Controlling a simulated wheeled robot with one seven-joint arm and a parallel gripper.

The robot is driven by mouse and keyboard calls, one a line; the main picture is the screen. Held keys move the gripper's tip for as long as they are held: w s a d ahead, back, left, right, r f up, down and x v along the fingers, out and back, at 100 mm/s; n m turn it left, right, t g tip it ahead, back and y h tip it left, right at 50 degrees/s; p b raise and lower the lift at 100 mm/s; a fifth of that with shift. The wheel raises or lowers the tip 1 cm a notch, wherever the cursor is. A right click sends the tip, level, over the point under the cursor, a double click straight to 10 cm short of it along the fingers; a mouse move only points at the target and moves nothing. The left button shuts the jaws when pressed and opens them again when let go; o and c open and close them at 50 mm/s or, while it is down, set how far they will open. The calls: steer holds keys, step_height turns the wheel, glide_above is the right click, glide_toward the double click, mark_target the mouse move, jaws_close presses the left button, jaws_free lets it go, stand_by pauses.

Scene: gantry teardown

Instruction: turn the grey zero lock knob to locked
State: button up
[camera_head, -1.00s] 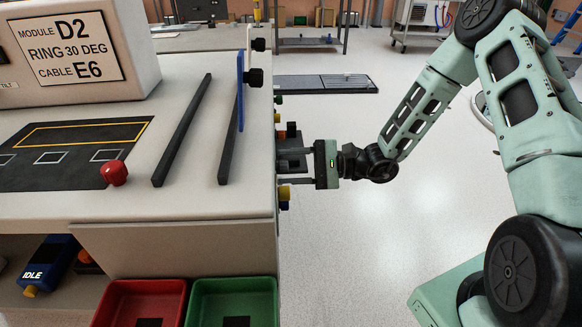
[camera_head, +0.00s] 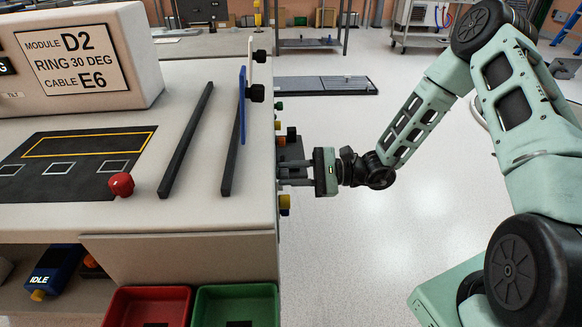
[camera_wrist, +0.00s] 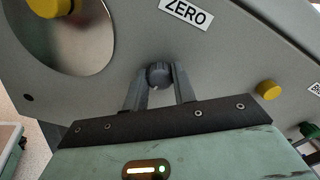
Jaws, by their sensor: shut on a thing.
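The grey zero lock knob (camera_wrist: 159,75) sits on a grey panel below the white ZERO label (camera_wrist: 186,12) in the wrist view. My gripper (camera_wrist: 160,84) has one finger on each side of the knob and is shut on it. A small light mark shows on the knob's lower face. In the head view my gripper (camera_head: 290,172) reaches the right side of the bench from the right. The knob itself is hidden there. I cannot tell the knob's lock position.
A yellow knob on a round metal disc (camera_wrist: 88,45) is at upper left in the wrist view. A smaller yellow knob (camera_wrist: 269,90) and a green knob (camera_wrist: 309,129) are to the right. In the head view, red (camera_head: 113,312) and green (camera_head: 202,318) bins stand below the bench. Floor right of the bench is open.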

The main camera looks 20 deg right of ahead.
steer(key=shift+m+p, duration=6.35)
steer(key=shift+m, duration=1.65)
steer(key=shift+d, duration=0.1)
steer(key=o, duration=1)
steer(key=b+v, duration=0.1)
steer(key=v, duration=1.6)
steer(key=shift+d, duration=0.15)
